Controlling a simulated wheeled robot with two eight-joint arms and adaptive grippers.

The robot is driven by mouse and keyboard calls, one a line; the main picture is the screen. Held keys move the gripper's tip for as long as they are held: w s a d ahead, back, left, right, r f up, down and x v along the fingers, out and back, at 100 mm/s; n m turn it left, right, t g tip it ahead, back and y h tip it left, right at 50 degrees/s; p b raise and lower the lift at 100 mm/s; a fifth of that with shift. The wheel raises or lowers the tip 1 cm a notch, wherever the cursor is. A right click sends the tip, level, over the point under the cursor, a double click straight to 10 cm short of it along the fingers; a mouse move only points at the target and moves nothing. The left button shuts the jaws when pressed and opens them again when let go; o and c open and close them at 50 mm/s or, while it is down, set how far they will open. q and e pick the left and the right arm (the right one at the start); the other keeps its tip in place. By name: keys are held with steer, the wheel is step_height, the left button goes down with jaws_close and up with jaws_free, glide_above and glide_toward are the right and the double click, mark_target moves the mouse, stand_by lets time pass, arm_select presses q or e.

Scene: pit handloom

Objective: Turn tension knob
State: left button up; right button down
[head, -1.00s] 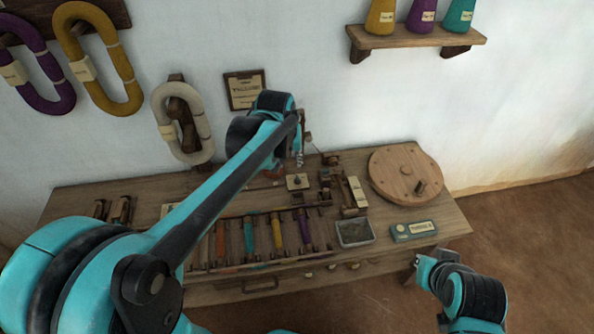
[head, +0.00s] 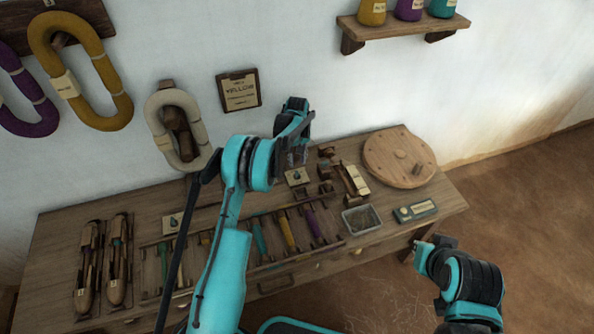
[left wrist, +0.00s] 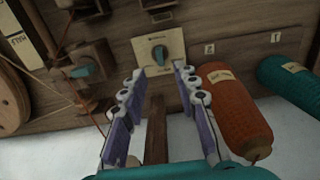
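A teal knob on a cream plate (head: 297,177) sits on the wooden bench, just below my left gripper (head: 298,157) in the head view. In the left wrist view the knob (left wrist: 159,54) shows as a dark teal pointer on its plate, just beyond the fingertips. My left gripper (left wrist: 160,72) is open and empty, its two fingers apart on either side of the line to the knob. It does not appear to touch it. My right gripper (head: 424,248) is low at the right, away from the bench top; its fingers are too small to read.
A second teal piece (left wrist: 85,71) sits on a wooden block left of the knob in the left wrist view. An orange spool (left wrist: 236,108) lies close beside the right finger. A round wooden disc (head: 400,157), metal tray (head: 361,219) and teal box (head: 415,211) are on the bench.

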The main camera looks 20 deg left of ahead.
mark_target(297, 173)
arm_select(q)
step_height(297, 173, down, 7)
steer(key=shift+f+b, duration=0.15)
steer(key=shift+b, duration=1.05)
jaws_close()
